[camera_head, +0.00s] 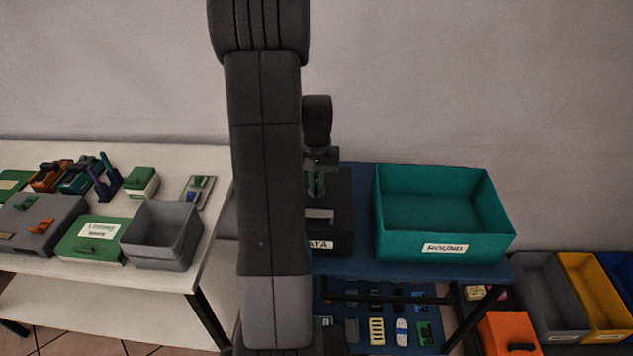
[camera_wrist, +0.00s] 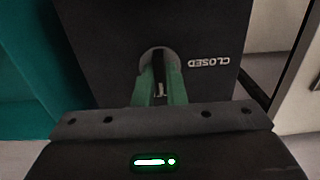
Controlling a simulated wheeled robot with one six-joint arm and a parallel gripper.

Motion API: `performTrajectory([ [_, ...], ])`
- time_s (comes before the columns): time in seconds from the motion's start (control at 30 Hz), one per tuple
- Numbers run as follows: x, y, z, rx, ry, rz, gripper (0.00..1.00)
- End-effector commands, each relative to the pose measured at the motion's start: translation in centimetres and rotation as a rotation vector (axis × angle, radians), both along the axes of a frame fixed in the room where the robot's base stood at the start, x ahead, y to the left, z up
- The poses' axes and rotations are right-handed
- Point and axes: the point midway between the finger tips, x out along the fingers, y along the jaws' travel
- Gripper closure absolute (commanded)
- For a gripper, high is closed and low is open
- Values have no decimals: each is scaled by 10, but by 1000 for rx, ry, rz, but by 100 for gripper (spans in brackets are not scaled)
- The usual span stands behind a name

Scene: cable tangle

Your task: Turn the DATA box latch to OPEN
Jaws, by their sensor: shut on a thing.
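The DATA box (camera_head: 340,222) is a dark box on the blue table, partly hidden behind my arm in the head view. Its dark top (camera_wrist: 105,45) fills the middle of the wrist view, with the word CLOSED printed upside down at the right. The latch (camera_wrist: 159,72) sits in a round grey surround on that top, between my green fingers. My gripper (camera_wrist: 160,88) is shut on the latch, pointing down at the box. It also shows in the head view (camera_head: 316,185). The OPEN mark is not visible.
A teal bin labelled ROUND (camera_head: 446,249) stands right of the box on the blue table (camera_head: 368,268). A shelf below holds several small parts. A white table (camera_head: 208,250) at left bears a grey bin (camera_head: 160,250) and green boxes. An orange box (camera_head: 508,335) stands at lower right.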

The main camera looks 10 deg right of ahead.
Motion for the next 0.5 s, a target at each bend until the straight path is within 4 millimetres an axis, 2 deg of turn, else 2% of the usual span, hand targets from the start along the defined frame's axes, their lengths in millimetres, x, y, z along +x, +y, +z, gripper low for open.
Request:
performTrajectory([
  [0.13,1,0,1,-1,-3,-1,100],
  [0.17,1,0,1,-1,-3,-1,85],
  [0.27,1,0,1,-1,-2,-1,67],
  [0.5,0,0,0,0,-1,0,67],
])
